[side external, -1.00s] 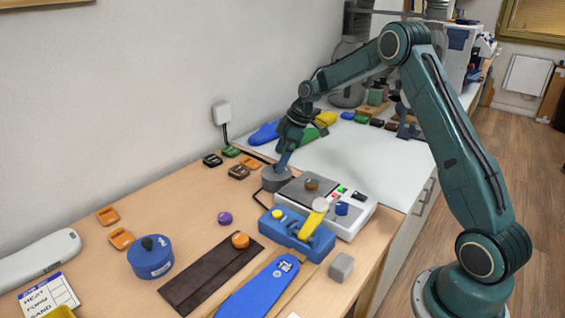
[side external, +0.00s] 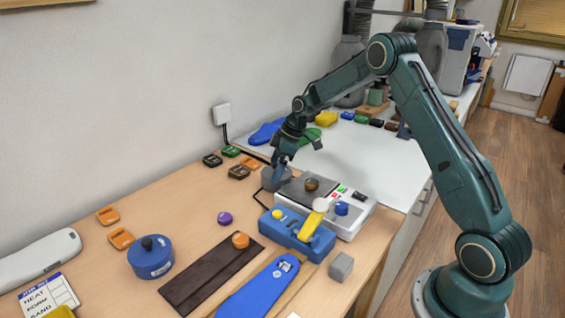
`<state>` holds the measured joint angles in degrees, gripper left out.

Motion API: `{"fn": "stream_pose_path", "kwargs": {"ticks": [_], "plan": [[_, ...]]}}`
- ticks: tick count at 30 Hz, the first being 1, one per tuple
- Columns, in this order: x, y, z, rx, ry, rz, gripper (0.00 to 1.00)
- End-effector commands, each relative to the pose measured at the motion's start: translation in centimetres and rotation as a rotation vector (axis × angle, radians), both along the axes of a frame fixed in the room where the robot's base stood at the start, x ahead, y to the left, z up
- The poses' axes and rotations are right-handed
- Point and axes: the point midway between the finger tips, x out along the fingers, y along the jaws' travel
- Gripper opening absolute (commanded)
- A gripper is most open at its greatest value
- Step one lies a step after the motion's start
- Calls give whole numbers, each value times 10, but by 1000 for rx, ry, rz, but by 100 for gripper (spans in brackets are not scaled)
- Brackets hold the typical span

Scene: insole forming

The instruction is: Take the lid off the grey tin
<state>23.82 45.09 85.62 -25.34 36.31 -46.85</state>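The grey tin (side external: 269,182) stands on the wooden table at the left end of the grey and white machine. My gripper (side external: 280,170) points down at the top of the tin and overlaps it in the picture. The gripper covers most of the tin's top, so its lid is hidden. I cannot tell whether the fingers touch the lid or whether they are open or shut.
The machine (side external: 345,218) with a brown knob stands close on the right. A blue tin (side external: 150,262) with a dark knob, a dark brown strip (side external: 200,285) and a blue insole (side external: 258,290) lie nearer. Small coloured blocks (side external: 238,172) sit behind left. The wall is behind.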

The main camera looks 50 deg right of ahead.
Motion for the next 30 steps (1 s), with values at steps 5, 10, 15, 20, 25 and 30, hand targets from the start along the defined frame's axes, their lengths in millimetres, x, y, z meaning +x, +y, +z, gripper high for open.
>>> {"fn": "stream_pose_path", "kwargs": {"ticks": [5, 10, 15, 20, 25, 30], "plan": [[0, 0, 0, 0, 0, 0, 66], [0, 0, 0, 0, 0, 0, 66], [0, 0, 1, -1, -1, 0, 66], [0, 0, 6, -1, -2, -1, 66], [1, -1, 21, -1, -4, 1, 66], [1, 0, 47, -1, -5, 0, 66]]}}
